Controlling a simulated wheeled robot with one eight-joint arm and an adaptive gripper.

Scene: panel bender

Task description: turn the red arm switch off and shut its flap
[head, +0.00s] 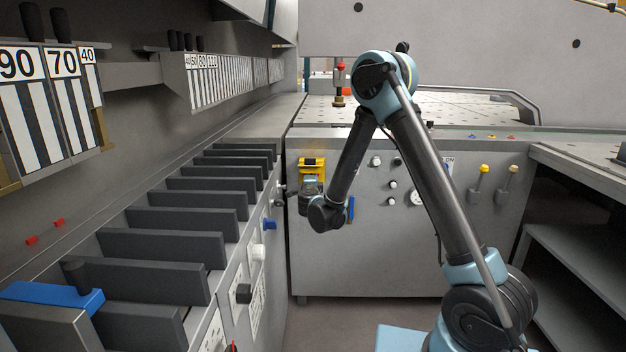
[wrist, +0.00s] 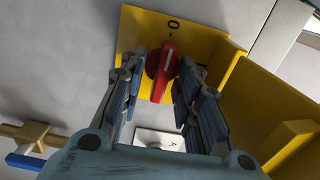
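The red arm switch (wrist: 162,72) sits on a yellow plate (wrist: 133,31) in the wrist view. Its handle is nearly upright in the picture, its white line pointing roughly toward the "0" mark above it. The yellow flap (wrist: 262,100) stands open, sticking out at the right of the plate. My gripper (wrist: 163,76) has one finger on each side of the red handle and looks open; firm contact cannot be made out. In the head view the yellow switch box (head: 312,162) is on the grey cabinet front, with my gripper (head: 311,183) in front of it, hiding the switch.
A brass fitting with a blue lever (wrist: 24,160) is at the lower left of the wrist view. Several knobs (head: 376,161) and a blue handle (head: 351,210) are right of the box. The slotted rack (head: 165,222) stands at left. Open floor (head: 335,315) lies below the cabinet.

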